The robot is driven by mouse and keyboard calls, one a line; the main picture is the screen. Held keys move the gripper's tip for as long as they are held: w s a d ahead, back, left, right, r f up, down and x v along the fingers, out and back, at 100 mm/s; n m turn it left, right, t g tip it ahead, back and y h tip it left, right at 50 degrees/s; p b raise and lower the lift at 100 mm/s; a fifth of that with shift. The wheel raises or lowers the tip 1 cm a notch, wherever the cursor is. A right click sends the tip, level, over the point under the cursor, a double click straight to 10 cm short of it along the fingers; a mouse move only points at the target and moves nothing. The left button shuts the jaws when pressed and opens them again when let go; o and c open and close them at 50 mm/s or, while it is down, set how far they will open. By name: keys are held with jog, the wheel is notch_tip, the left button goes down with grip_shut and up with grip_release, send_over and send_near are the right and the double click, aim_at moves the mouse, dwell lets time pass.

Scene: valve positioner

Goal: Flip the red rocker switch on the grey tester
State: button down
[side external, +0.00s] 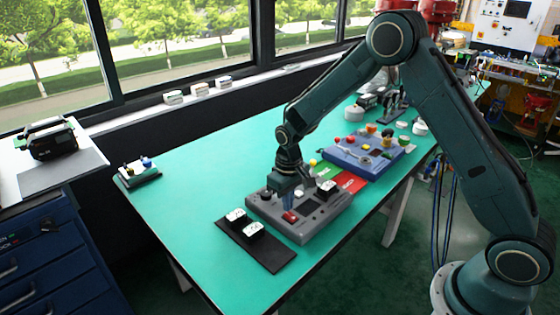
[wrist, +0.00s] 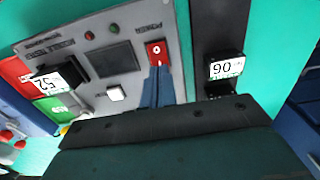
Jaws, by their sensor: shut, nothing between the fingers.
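The grey tester (side external: 322,222) lies on the teal bench below my arm, and its panel (wrist: 134,88) fills the middle of the wrist view. The red rocker switch (side external: 290,217) is near its front edge. In the wrist view the red rocker switch (wrist: 157,50) shows white marks, and its lower end is close to my fingertips. My gripper (side external: 287,206) is shut and empty, pointing down at the switch. In the wrist view the fingertips of my gripper (wrist: 156,70) are together right beside the switch; I cannot tell whether they touch it.
The tester also carries a dark screen (wrist: 114,58), a white button (wrist: 116,94) and a block marked 52 (wrist: 58,78). A black tray (side external: 270,257) with white-topped blocks lies in front. Green and red mats (side external: 350,182) and a blue box (side external: 340,160) stand behind.

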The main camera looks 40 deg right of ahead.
jog(key=shift+f, duration=0.95)
dwell(1.2)
jog(key=shift+r, duration=3.55)
